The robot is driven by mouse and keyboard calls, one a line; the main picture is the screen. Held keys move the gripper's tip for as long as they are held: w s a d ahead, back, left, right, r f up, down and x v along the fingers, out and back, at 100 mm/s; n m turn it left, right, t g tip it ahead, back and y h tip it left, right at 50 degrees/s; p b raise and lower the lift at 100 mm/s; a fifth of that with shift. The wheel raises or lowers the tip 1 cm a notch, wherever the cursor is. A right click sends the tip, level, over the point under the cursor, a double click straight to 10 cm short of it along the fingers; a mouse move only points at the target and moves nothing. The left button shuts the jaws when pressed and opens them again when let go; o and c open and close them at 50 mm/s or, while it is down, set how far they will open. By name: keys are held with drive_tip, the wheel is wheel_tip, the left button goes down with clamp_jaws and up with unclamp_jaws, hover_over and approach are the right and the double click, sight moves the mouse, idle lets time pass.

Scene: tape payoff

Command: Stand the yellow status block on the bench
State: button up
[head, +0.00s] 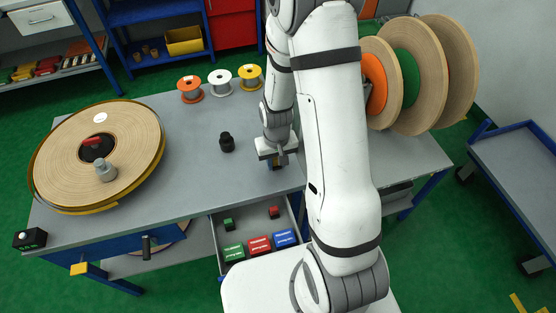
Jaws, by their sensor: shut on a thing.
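My gripper (277,164) is shut low over the grey bench top (190,160), near the front edge above the open drawer. A small yellowish patch shows between its dark fingers. I take this to be the yellow status block (282,160), mostly hidden by the fingers and wrist. I cannot tell whether the block touches the bench or how upright it is.
The open drawer (214,245) holds small green and red blocks and labelled green, red and blue boxes. A black knob (227,142) stands left of my gripper. A large tape reel (130,150) lies at left; three small spools (221,81) stand behind. Upright reels (445,75) are at right.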

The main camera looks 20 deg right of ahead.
drive_tip(key=shift+f, duration=0.15)
drive_tip(key=o, duration=1)
wheel_tip(320, 180, up, 12)
drive_tip(key=s+r+t, duration=0.1)
drive_tip(key=s+r, duration=0.3)
drive_tip(key=r, duration=0.1)
drive_tip(key=s+r, duration=0.5)
drive_tip(key=s+r+t, duration=0.1)
drive_tip(key=s+r, duration=0.3)
drive_tip(key=r, duration=0.1)
drive_tip(key=shift+s+d+r+t, duration=0.1)
drive_tip(key=shift+s+d+t, duration=0.1)
drive_tip(key=shift+s+t, duration=0.1)
